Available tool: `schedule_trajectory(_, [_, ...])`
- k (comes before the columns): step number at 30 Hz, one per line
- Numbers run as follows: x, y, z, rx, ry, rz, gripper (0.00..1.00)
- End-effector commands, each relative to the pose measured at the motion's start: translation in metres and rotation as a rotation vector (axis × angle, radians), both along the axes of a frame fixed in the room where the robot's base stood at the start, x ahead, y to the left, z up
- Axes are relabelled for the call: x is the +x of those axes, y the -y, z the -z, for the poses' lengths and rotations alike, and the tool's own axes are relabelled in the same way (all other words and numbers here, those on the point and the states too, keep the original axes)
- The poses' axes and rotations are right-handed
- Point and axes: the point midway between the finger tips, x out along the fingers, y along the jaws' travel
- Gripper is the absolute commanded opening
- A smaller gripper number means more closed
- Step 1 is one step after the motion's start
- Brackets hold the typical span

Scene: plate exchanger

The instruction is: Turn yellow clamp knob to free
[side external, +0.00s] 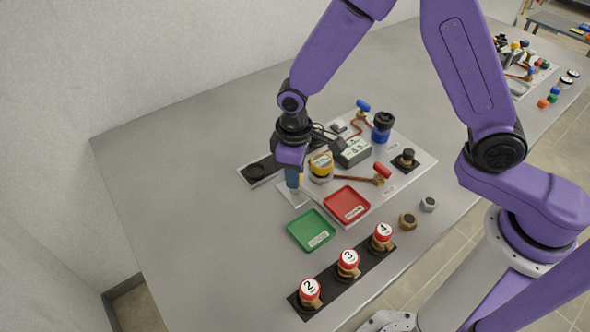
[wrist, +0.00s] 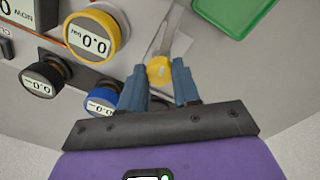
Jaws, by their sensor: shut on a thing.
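The yellow clamp knob (wrist: 160,70) is a small round yellow piece at the end of a flat grey bar (wrist: 174,28) in the wrist view. My gripper (wrist: 161,82) has its two blue fingers on either side of the knob, shut on it. In the side view my gripper (side external: 292,178) points down at the left part of the light panel, beside the yellow-ringed gauge (side external: 321,168). There the knob is mostly hidden by the fingers. I cannot tell the knob's turn angle.
The yellow gauge (wrist: 92,38), blue gauge (wrist: 103,99) and black gauge (wrist: 42,79) stand close by. A green tray (side external: 292,231) and red tray (side external: 330,207) lie in front. A red-handled lever (side external: 382,170) is to the right. The table's left side is clear.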

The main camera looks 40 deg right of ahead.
Motion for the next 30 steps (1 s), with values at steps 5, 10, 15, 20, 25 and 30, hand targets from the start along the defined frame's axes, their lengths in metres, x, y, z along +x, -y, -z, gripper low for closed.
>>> schedule_trajectory(5, [0.0005, -0.0004, -0.0006, 0.000, 0.001, 0.106, 0.01])
schedule_trajectory(10, [0.0006, -0.0002, -0.0007, 0.001, 0.001, 0.174, 0.01])
schedule_trajectory(15, [0.0007, -0.0003, -0.0007, 0.000, 0.000, 0.208, 0.01])
schedule_trajectory(20, [0.0007, -0.0002, -0.0007, 0.001, 0.001, 0.219, 0.01])
schedule_trajectory(25, [0.0008, -0.0003, -0.0007, 0.001, 0.002, 0.220, 0.01])
schedule_trajectory(30, [0.0008, -0.0003, -0.0007, 0.002, 0.001, 0.219, 0.41])
